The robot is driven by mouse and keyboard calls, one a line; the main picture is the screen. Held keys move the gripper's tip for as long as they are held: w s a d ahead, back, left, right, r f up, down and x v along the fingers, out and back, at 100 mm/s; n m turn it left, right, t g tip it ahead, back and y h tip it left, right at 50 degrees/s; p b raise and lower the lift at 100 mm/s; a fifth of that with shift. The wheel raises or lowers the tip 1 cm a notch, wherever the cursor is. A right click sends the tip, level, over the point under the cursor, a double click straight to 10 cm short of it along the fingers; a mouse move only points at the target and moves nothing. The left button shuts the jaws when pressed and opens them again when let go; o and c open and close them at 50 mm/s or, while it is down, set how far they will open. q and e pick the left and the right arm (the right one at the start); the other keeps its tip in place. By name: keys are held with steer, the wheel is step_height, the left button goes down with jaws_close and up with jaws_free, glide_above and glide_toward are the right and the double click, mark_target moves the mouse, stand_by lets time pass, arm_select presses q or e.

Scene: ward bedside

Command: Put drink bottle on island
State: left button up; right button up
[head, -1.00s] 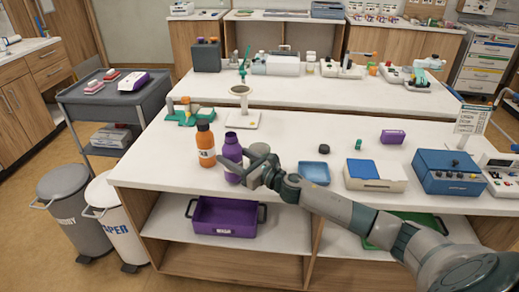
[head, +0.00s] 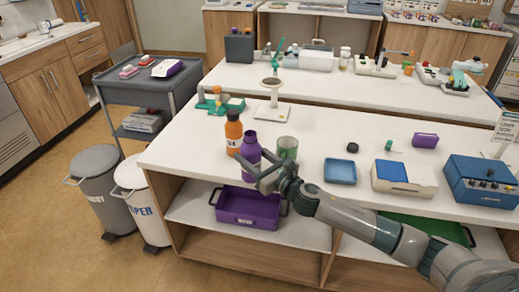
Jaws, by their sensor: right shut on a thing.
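A purple bottle (head: 250,146) is upright at the front edge of the white island counter (head: 330,140). My right gripper (head: 258,176) is shut on the purple bottle from its right side, low on its body; the bottle's lower part is partly hidden. I cannot tell whether its base touches the counter. An orange bottle (head: 233,134) with a dark cap and a white label stands just behind and left of it. My left gripper is out of view.
A greenish glass (head: 288,147) stands close behind my right gripper. A blue tray (head: 340,171), a blue-topped box (head: 402,177) and a blue device (head: 480,180) line the front to the right. A purple crate (head: 250,211) sits on the shelf below.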

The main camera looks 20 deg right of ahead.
steer(key=s+a+r+m+h, duration=0.1)
steer(key=s+a+r+h, duration=0.1)
steer(key=s, duration=0.6)
steer(key=s+a+r+m+h, duration=0.2)
steer(key=s+a+r+h, duration=0.1)
steer(key=s, duration=0.5)
steer(key=shift+s+a+r+t, duration=0.3)
steer(key=shift+a+r+t, duration=0.1)
steer(key=shift+a+r, duration=0.15)
steer(key=shift+f, duration=0.1)
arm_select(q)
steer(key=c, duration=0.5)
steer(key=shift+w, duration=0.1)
